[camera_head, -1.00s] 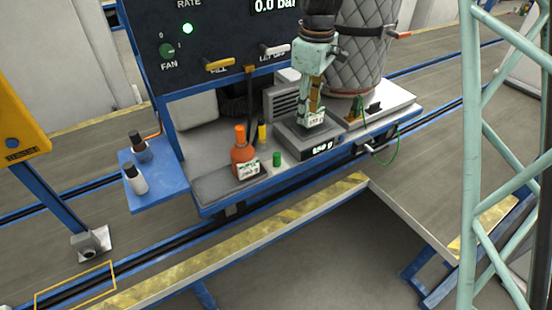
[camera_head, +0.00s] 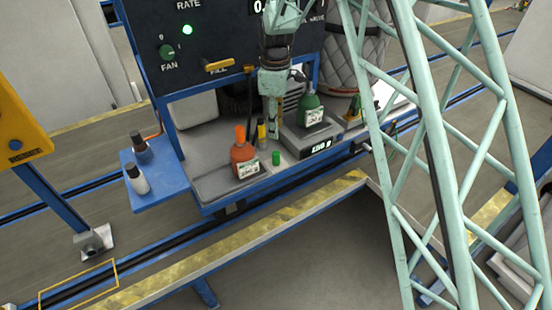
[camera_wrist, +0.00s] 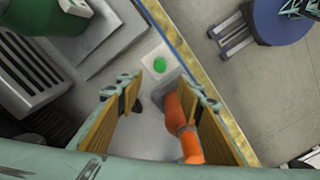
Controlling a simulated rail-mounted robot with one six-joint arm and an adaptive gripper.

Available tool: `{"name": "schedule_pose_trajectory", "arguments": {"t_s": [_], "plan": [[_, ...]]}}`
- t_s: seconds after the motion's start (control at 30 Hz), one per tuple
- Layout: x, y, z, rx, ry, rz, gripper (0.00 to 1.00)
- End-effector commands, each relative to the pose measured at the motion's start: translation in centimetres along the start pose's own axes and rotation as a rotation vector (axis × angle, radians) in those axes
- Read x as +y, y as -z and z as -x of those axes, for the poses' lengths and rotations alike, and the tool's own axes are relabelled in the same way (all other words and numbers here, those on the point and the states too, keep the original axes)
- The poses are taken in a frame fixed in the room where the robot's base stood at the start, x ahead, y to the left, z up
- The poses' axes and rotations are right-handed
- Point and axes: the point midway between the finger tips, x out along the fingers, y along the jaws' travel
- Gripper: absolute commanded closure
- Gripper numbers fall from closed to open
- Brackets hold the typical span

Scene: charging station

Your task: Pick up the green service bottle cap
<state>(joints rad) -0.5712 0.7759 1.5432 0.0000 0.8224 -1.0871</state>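The small green cap (camera_head: 276,158) stands on the bench top, to the right of the orange bottle and in front of the scale. In the wrist view the cap (camera_wrist: 159,64) shows beyond and between my fingertips, on a pale square patch. My gripper (camera_head: 272,121) points down above the bench, behind the cap in the picture. The green bottle (camera_head: 311,112) stands upright on the scale (camera_head: 318,143), to the right of my gripper.
Two small bottles stand on a blue side shelf (camera_head: 159,180). The bench front right of the cap is clear.

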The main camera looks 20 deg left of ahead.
Motion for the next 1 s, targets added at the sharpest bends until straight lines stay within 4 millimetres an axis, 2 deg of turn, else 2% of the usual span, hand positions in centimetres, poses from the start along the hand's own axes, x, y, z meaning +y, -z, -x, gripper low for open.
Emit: {"name": "schedule_pose_trajectory", "arguments": {"t_s": [0.27, 0.43, 1.0], "plan": [[0.0, -0.1, -0.1, 0.0, 0.0, -0.001, 0.66], [0.0, -0.1, -1.0, 0.0, 0.001, -0.001, 0.66], [0.0, -0.1, -7.7, -0.001, 0.001, -0.001, 0.66]]}}
